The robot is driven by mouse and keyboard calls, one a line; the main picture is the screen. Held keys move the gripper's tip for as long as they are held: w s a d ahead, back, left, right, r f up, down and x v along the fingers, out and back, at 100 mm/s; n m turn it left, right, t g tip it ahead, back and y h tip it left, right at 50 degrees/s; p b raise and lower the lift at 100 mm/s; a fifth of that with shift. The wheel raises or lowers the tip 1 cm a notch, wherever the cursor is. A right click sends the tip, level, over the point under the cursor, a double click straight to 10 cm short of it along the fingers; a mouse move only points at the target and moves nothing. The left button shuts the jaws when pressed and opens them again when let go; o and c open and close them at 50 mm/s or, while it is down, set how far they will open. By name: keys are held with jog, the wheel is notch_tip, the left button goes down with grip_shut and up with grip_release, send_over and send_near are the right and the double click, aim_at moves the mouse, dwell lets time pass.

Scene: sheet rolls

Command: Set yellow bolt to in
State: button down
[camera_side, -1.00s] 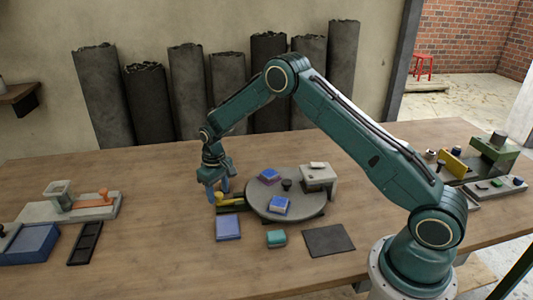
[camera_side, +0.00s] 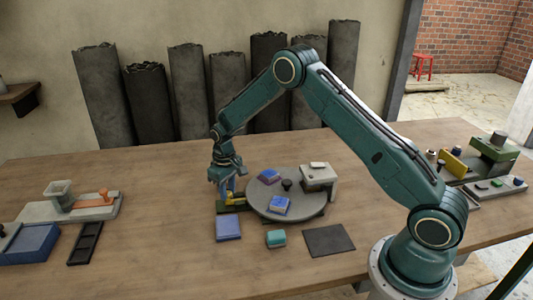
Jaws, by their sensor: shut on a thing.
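The yellow bolt (camera_side: 236,204) lies on a dark base (camera_side: 225,208) at the left edge of the round grey turntable (camera_side: 262,209). My gripper (camera_side: 233,193) points down over it, with blue fingers shut on the bolt. The fingers and hand hide part of the bolt. The bolt's inner end is close to the turntable's rim; I cannot tell whether it touches.
Blue blocks (camera_side: 279,206) and a dark knob (camera_side: 287,185) are on the turntable. A grey housing (camera_side: 319,177) stands at its right edge. A blue pad (camera_side: 228,228), a teal block (camera_side: 276,239) and a dark mat (camera_side: 328,241) lie in front.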

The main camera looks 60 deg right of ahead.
aim_at(229, 192)
jog(key=shift+s+d, duration=0.15)
jog(key=shift+d, duration=0.05)
jog(key=c, duration=1.1)
grip_release()
jog(key=shift+r, duration=0.2)
jog(key=shift+r, duration=6.75)
jog(key=shift+r, duration=0.15)
